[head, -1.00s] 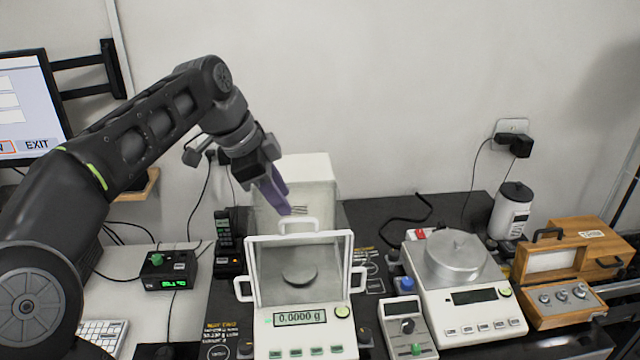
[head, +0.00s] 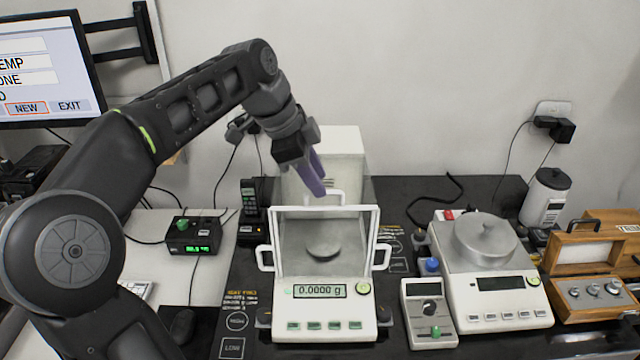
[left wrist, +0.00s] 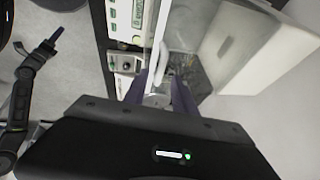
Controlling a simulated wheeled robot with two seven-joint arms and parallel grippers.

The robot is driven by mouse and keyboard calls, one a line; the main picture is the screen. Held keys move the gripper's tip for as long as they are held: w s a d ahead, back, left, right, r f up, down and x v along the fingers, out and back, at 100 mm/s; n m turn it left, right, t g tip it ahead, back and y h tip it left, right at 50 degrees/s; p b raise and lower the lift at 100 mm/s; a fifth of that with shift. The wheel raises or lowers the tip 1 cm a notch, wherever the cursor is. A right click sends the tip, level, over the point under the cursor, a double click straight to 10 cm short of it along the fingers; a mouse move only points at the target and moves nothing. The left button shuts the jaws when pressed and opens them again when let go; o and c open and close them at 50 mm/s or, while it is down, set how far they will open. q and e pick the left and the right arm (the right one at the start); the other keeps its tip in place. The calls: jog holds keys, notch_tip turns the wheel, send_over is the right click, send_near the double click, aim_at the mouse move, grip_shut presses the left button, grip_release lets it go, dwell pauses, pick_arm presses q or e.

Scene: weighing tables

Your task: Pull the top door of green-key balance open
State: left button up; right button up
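The green-key balance (head: 320,322) stands in the middle of the head view, with a white-framed glass shield, a round pan inside and a display reading 0.0000 g. The top door's white handle (head: 322,199) stands at the shield's upper edge; the door looks closed. My left gripper (head: 319,192) points down at this handle, its purple fingers partly covering it. In the left wrist view the fingers (left wrist: 160,95) are apart, with the white handle (left wrist: 166,63) just ahead of the gap. I cannot tell whether they touch it. A dark arm, apparently my right (left wrist: 42,52), shows small at the left there.
A white box (head: 345,155) stands close behind the balance. A second balance (head: 500,290), a grey control box (head: 428,305) and a wooden weight case (head: 585,298) are to the right. A small black device (head: 193,235) is on the left. White side handles stick out from the shield.

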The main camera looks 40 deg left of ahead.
pick_arm(q)
jog(key=shift+x, duration=1.05)
jog(key=shift+c, duration=0.2)
grip_shut()
dwell(0.4)
